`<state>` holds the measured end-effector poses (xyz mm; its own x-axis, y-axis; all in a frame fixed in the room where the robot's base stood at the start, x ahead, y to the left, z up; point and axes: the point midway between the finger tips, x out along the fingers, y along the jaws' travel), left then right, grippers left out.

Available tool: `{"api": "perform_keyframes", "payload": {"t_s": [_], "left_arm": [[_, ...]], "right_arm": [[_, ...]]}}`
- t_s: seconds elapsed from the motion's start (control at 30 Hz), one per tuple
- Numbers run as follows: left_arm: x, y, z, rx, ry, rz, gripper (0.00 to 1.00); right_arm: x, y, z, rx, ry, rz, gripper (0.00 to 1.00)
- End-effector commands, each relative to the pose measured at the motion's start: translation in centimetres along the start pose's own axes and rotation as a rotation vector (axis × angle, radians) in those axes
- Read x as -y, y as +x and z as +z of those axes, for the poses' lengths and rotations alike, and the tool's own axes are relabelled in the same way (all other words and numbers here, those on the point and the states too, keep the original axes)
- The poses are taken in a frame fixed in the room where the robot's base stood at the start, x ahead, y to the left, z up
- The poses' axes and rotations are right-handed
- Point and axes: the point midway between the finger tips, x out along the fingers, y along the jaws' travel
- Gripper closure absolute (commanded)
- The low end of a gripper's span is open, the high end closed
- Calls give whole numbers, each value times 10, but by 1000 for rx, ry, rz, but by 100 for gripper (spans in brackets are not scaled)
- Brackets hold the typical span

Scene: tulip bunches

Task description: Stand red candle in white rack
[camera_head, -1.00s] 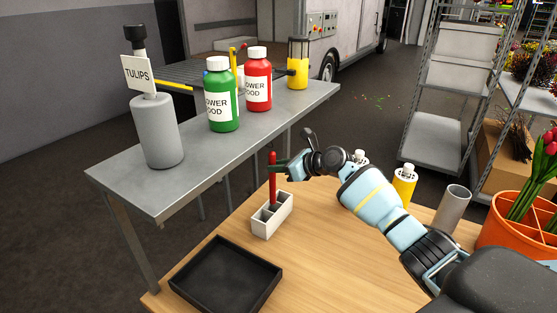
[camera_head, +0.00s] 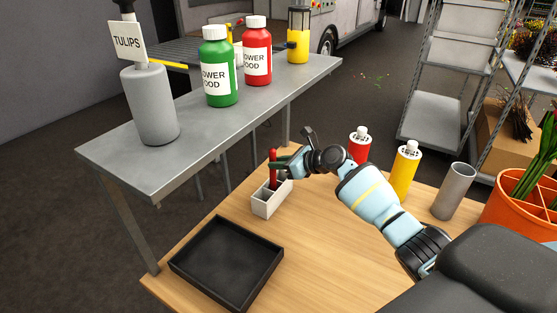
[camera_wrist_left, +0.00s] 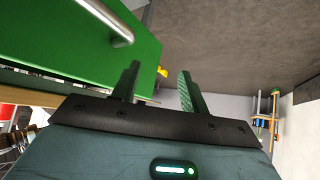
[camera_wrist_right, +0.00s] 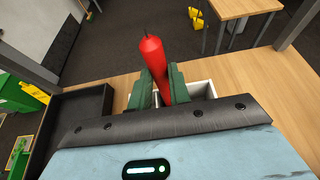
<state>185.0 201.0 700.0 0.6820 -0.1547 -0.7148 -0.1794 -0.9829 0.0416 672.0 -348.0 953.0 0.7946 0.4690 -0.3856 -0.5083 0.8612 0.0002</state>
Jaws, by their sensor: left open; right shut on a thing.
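The red candle (camera_head: 273,156) stands about upright over the white rack (camera_head: 267,206) on the wooden table. Its lower end appears to be inside a compartment of the rack; whether it touches the bottom is hidden. My right gripper (camera_head: 281,166) is shut on the candle just above the rack. In the right wrist view the candle (camera_wrist_right: 152,53) rises between the fingers, and part of the white rack (camera_wrist_right: 200,89) shows behind them. My left gripper (camera_wrist_left: 159,70) is open and empty, seen only in the left wrist view, near a green surface.
A black tray (camera_head: 184,266) lies in front of the rack. A red bottle (camera_head: 360,148), a yellow bottle (camera_head: 403,175) and a grey cup (camera_head: 453,192) stand to the right. A metal table (camera_head: 205,134) behind holds bottles. Bare wood lies between tray and right arm.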

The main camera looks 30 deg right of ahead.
Motion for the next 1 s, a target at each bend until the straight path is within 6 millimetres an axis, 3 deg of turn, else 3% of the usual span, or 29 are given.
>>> {"api": "perform_keyframes", "payload": {"t_s": [0.93, 0.97, 1.0], "left_arm": [[2, 1, 6, 11, 10, 2, 56], [2, 1, 5, 10, 10, 2, 56], [2, 1, 5, 10, 9, 2, 56]], "right_arm": [[0, 5, -12, 1, 1, 0, 100], [0, 5, -11, 2, 0, 0, 77], [0, 5, -11, 2, 0, 0, 72]]}}
